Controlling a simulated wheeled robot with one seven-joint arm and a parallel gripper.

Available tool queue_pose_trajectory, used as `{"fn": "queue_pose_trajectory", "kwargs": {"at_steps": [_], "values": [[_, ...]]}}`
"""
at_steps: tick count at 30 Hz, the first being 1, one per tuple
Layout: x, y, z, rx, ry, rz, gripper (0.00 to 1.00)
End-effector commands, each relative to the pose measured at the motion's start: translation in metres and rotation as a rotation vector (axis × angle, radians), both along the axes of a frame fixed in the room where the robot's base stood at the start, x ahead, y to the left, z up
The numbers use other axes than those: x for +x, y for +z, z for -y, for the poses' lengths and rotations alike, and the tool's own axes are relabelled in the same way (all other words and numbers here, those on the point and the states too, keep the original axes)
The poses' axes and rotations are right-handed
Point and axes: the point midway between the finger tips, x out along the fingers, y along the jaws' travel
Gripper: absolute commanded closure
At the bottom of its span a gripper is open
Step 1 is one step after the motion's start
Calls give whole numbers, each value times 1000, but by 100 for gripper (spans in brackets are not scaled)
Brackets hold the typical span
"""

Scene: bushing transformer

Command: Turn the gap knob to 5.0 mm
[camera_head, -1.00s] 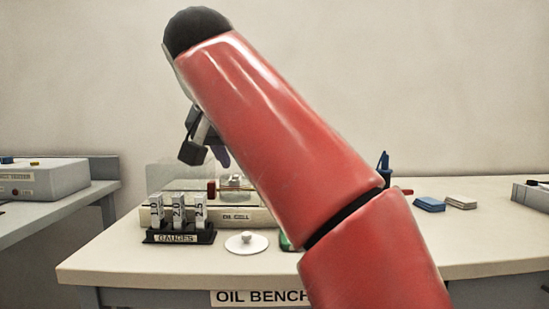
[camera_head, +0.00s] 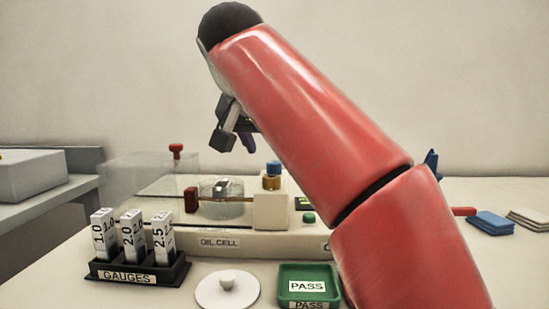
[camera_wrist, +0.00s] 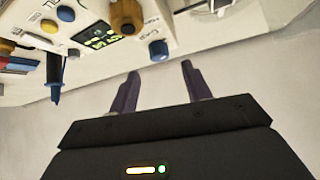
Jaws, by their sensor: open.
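The oil cell (camera_head: 220,243) stands on the bench, with a cream block (camera_head: 272,208) at its right end. A blue knob (camera_head: 273,168) and a brass-coloured knob (camera_head: 271,183) show at the top of this block. In the wrist view, a blue knob (camera_wrist: 158,50) and a brass-coloured knob (camera_wrist: 127,14) are near a label that seems to read GAP. A small display (camera_wrist: 103,36) has green digits too small to read. My gripper (camera_wrist: 160,70) is open and empty, its two purple fingers apart. In the head view it hangs above the cell, touching nothing.
A rack (camera_head: 140,270) holds upright gauges at the front left. A white round lid (camera_head: 227,290) and a green PASS tray (camera_head: 309,283) lie in front of the cell. A clear cover (camera_head: 150,180) stands at the cell's left. Blue and grey pads (camera_head: 490,222) lie at right.

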Motion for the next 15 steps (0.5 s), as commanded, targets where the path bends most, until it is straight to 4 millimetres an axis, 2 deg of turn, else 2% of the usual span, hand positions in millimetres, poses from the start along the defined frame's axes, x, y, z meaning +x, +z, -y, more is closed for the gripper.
{"fn": "queue_pose_trajectory", "kwargs": {"at_steps": [6,15], "values": [[25,-26,7,-1,-3,-3,52],[37,-38,9,1,-1,-1,52]]}}
